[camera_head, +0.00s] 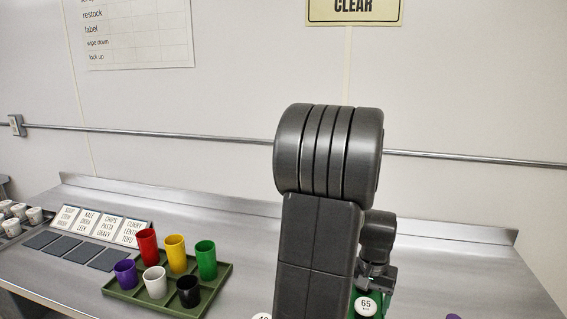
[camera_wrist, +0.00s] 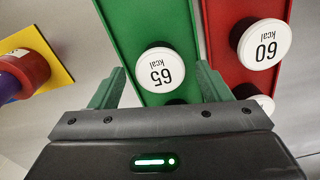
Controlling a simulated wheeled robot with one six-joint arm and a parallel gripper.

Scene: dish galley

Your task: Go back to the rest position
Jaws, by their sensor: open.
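My gripper (camera_wrist: 160,70) is open, with one green-grey finger on each side of a white round lid marked "65 kcal" (camera_wrist: 160,72). I cannot tell how far the fingers stand from the lid. The lid lies on a green strip or tray (camera_wrist: 138,22). In the head view my gripper (camera_head: 376,276) is low at the right, partly behind my dark arm, with the 65 lid (camera_head: 366,307) just below it. No object shows held in the fingers.
A red tray (camera_wrist: 228,45) with a "60 kcal" lid (camera_wrist: 263,45) lies close beside. A red cylinder (camera_wrist: 24,70) on a yellow plate (camera_wrist: 58,66) is at left. An olive tray (camera_head: 222,273) holds several coloured cups. A wall rail (camera_head: 200,136) runs behind the counter.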

